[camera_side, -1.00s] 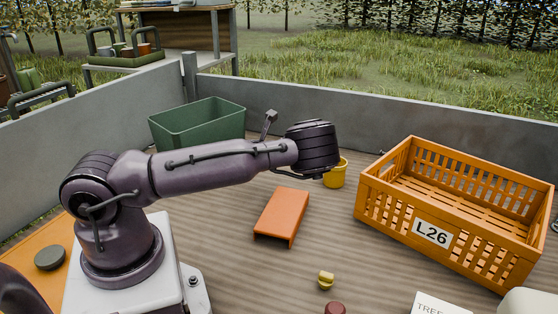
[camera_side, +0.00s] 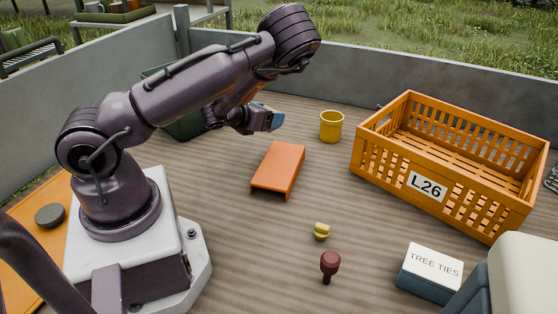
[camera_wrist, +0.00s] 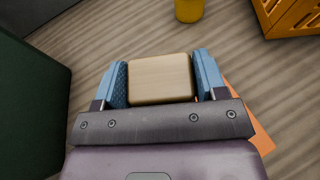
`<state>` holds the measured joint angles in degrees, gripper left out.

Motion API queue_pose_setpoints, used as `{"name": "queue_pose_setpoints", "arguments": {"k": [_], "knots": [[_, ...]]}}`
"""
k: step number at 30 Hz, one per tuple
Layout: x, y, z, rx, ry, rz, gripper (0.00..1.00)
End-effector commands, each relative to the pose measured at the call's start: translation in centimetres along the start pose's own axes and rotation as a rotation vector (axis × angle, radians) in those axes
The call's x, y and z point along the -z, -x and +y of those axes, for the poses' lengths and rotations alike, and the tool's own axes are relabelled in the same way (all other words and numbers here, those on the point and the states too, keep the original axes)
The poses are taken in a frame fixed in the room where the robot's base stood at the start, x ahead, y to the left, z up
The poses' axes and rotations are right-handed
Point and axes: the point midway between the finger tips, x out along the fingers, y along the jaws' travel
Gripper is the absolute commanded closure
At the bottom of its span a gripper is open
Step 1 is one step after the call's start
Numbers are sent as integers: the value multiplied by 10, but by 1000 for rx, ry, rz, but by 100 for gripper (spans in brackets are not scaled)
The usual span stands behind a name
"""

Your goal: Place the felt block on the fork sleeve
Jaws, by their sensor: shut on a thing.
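My gripper (camera_side: 268,121) hangs above the deck, between the green bin and the orange fork sleeve, left of the yellow cup. In the wrist view my gripper (camera_wrist: 160,76) has its blue fingers shut on a pale tan block, the felt block (camera_wrist: 160,82). The block is hard to make out in the side view. The fork sleeve (camera_side: 278,168) looks like an orange channel with its flat top up. It lies on the deck just below and in front of my gripper, apart from the block. In the wrist view only part of the sleeve (camera_wrist: 252,122) shows, at the right behind my gripper.
The green bin (camera_side: 187,127) stands behind my arm. The yellow cup (camera_side: 331,126) and orange crate (camera_side: 448,205) are to the right. A small yellow piece (camera_side: 321,231), a dark red knob (camera_side: 329,265) and a tree-ties box (camera_side: 431,272) sit nearer. Deck around the sleeve is clear.

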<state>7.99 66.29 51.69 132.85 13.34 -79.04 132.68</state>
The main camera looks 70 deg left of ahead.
Motion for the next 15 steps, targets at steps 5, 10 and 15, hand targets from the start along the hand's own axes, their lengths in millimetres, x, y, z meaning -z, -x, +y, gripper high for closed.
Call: {"name": "queue_pose_setpoints", "arguments": {"k": [5, 10, 15], "knots": [[-11, -2, -40, 249, -102, -5, 58], [-10, -1, -56, 361, -152, 0, 58], [14, -9, -56, 378, -159, 6, 58]]}}
